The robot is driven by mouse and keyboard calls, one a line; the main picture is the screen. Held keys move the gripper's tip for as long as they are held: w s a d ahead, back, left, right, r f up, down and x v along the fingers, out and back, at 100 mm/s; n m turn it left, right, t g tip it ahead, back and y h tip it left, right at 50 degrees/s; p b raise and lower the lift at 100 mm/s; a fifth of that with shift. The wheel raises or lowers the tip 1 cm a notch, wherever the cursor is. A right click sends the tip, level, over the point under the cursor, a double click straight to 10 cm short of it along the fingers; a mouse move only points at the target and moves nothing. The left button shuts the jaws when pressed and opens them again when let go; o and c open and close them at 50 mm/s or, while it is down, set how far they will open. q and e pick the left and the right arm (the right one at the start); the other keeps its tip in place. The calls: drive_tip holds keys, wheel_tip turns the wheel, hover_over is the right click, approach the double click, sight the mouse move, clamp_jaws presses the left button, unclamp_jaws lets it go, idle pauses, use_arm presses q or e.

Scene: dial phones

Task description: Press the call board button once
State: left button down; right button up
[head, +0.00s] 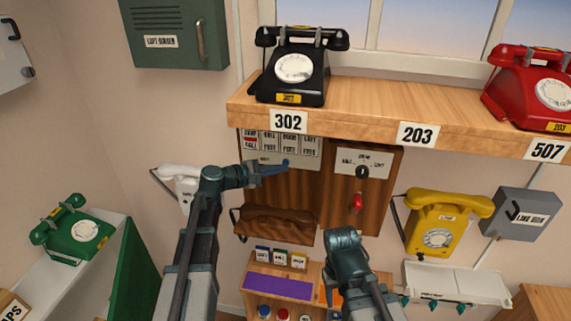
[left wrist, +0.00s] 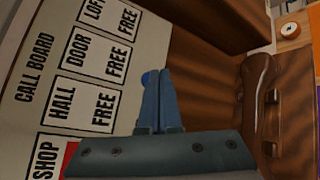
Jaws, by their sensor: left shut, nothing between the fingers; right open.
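The call board (head: 303,160) is a pale panel on brown wood below the shelf, with SHOP, HALL, DOOR and LOFT labels. The SHOP flag (head: 250,143) is red; the others read FREE. The board fills the left of the left wrist view (left wrist: 25,105). My left gripper (head: 284,168) is shut and empty, in front of the board's lower edge. My right gripper (head: 329,290) is lower, by the small wooden shelf, open, its fingers mostly hidden.
A brown handset (head: 277,224) lies below the board. To the right is a panel with a dial and a red knob (head: 357,203). The wooden shelf (head: 355,122) above holds a black phone (head: 294,68) and a red phone (head: 535,85). A yellow phone (head: 440,222) hangs right.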

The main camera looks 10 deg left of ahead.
use_arm(q)
drive_tip(key=shift+w, duration=0.4)
idle(0.7)
drive_tip(key=shift+s, duration=0.85)
drive_tip(key=shift+s, duration=0.1)
drive_tip(key=s, duration=0.4)
drive_tip(key=shift+s+a, duration=0.1)
drive_tip(key=shift+s, duration=0.3)
idle(0.5)
